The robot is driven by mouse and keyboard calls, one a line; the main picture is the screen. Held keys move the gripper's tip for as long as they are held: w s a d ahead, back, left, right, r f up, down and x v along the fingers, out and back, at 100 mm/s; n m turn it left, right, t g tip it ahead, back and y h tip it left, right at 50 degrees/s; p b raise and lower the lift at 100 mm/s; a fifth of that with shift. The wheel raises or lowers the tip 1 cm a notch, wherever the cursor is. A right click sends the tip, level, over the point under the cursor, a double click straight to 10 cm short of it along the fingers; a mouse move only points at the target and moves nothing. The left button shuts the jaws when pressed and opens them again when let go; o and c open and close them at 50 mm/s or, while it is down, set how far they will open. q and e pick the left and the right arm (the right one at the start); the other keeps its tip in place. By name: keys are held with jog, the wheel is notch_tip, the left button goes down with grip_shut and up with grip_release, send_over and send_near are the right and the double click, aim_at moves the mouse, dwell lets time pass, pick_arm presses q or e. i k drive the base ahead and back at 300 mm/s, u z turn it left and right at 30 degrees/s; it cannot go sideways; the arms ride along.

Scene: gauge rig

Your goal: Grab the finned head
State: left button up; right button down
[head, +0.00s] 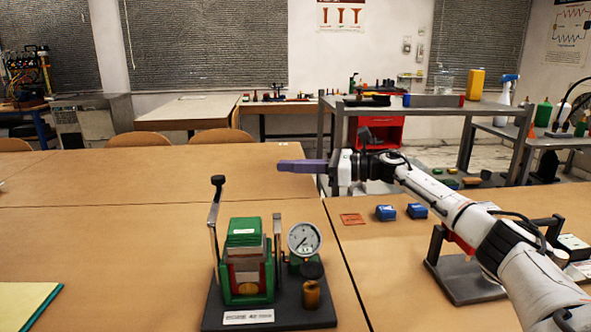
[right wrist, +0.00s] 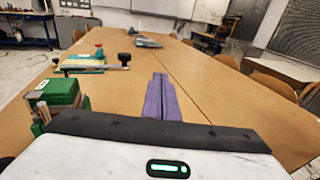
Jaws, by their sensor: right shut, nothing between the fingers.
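A gauge rig stands on a dark base plate (head: 262,318) on the table in the head view. It carries a green block-shaped body (head: 243,240), a round white dial gauge (head: 304,238), and a brass cylinder (head: 312,295) under a dark round cap (head: 312,270). I cannot tell for sure which part is the finned head. My right gripper (head: 280,165) has purple fingers, shut and empty, above the table behind the rig. Its fingers lie together in the right wrist view (right wrist: 160,82). The green body (right wrist: 62,93) shows there at the left, apart from the fingers. My left gripper is not in view.
An upright lever with a black knob (head: 217,181) rises at the rig's left. Blue blocks (head: 386,212) and a flat orange-brown piece (head: 352,219) lie to its right. A dark metal stand (head: 466,281) is partly behind my right arm. The table left of the rig is mostly clear.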

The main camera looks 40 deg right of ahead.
aim_at(243, 231)
jog(key=k, duration=1.5)
